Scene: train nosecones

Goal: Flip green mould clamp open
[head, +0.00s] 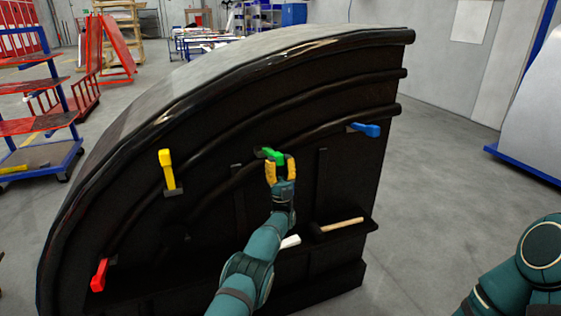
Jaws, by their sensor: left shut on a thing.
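The black curved mould (215,120) stands in front of me. The green clamp (270,154) is on its upper middle face, partly hidden by my gripper. My left gripper (279,164), with yellow fingers, is shut on the green clamp. My right arm shows at the lower right, but its gripper is out of view. Other clamps on the mould are yellow (166,165), standing upright at the left, blue (366,130), lying sideways at the right, and red (100,274), tilted at the lower left.
A mallet with a wooden handle (342,224) lies on a small ledge of the mould below the blue clamp. A white object (290,241) is beside my left arm. A blue and red rack (45,125) stands at the left. The floor at the right is clear.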

